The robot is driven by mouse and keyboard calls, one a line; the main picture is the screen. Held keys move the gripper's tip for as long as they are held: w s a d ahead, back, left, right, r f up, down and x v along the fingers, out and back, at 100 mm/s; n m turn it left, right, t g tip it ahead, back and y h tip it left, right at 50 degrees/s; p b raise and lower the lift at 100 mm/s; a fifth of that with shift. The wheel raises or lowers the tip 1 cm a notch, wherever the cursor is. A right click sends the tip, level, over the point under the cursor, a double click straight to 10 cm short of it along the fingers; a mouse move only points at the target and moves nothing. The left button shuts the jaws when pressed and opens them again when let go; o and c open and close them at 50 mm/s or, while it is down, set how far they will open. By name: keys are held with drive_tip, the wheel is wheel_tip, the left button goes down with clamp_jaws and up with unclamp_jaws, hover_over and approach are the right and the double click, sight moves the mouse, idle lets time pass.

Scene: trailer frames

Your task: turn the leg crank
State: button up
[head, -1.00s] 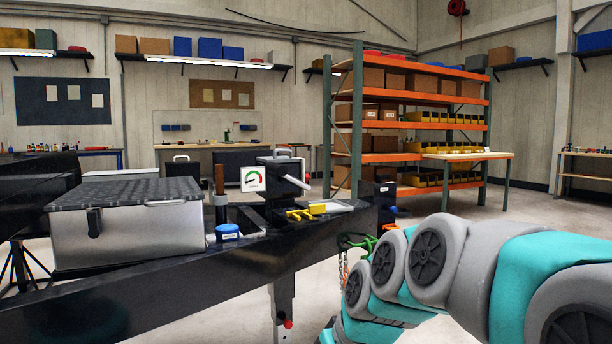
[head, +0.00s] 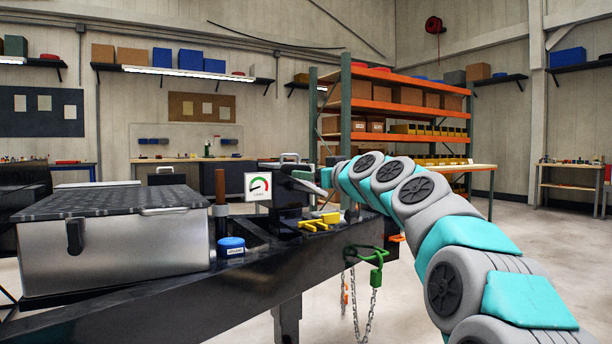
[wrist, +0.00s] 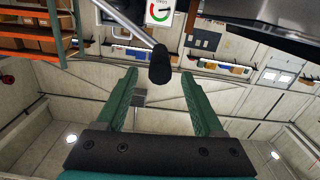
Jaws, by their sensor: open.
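The crank's black grip (wrist: 160,62) shows in the wrist view at the end of a grey rod. It appears between and just beyond the tips of my gripper (wrist: 158,76), whose two green fingers are apart with nothing clasped. A gap shows on both sides of the grip; how deep it sits between the fingers I cannot tell. In the head view my arm reaches left to the dark trailer frame (head: 262,285), its end beside the black jack housing (head: 287,192). The fingers and the crank grip are hard to make out there.
A gauge card (head: 258,186) stands left of the housing and also shows upside down in the wrist view (wrist: 160,12). A silver toolbox (head: 115,250), blue round can (head: 231,245) and yellow piece (head: 314,223) sit on the frame.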

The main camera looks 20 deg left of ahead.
drive_tip(key=shift+p+x, duration=1.15)
drive_tip(key=shift+x, duration=1.4)
drive_tip(key=shift+w+a+r, duration=0.15)
drive_tip(key=shift+w+a, duration=0.05)
drive_tip(key=shift+w, duration=0.05)
drive_tip(key=shift+p+x, duration=0.75)
drive_tip(key=shift+x, duration=0.35)
clamp_jaws()
